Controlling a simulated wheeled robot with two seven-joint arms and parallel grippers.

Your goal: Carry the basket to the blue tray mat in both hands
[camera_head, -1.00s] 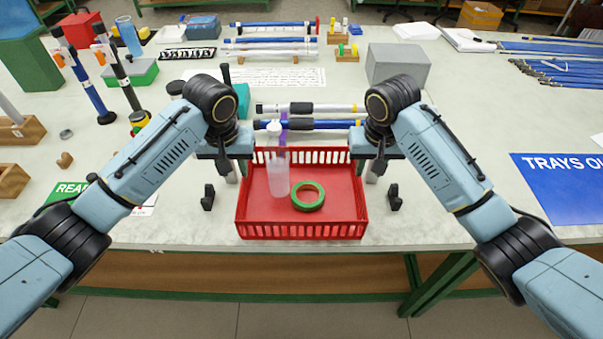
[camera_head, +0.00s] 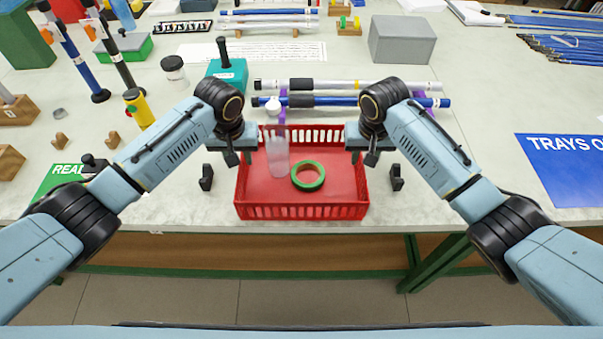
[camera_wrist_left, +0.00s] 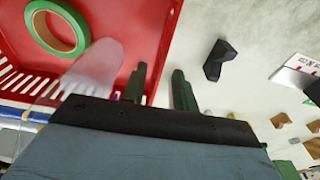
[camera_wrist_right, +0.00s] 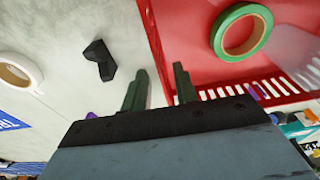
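The red basket (camera_head: 302,212) stands on the table near its front edge. It holds a translucent bottle (camera_head: 278,160) and a green tape roll (camera_head: 308,176). The blue tray mat (camera_head: 560,178), lettered "TRAYS", lies at the right, partly cut off. My left gripper (camera_head: 238,157) is at the basket's left wall; in the left wrist view its fingers (camera_wrist_left: 161,80) are apart, one on each side of the wall. My right gripper (camera_head: 365,157) is at the right wall; in the right wrist view its fingers (camera_wrist_right: 160,80) are also apart, astride the wall.
Black brackets stand left (camera_head: 206,178) and right (camera_head: 397,178) of the basket. Rods on purple holders (camera_head: 420,98) lie just behind it. A grey box (camera_head: 402,40) stands farther back. A green mat (camera_head: 62,178) is at left. The table between basket and blue mat looks mostly clear.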

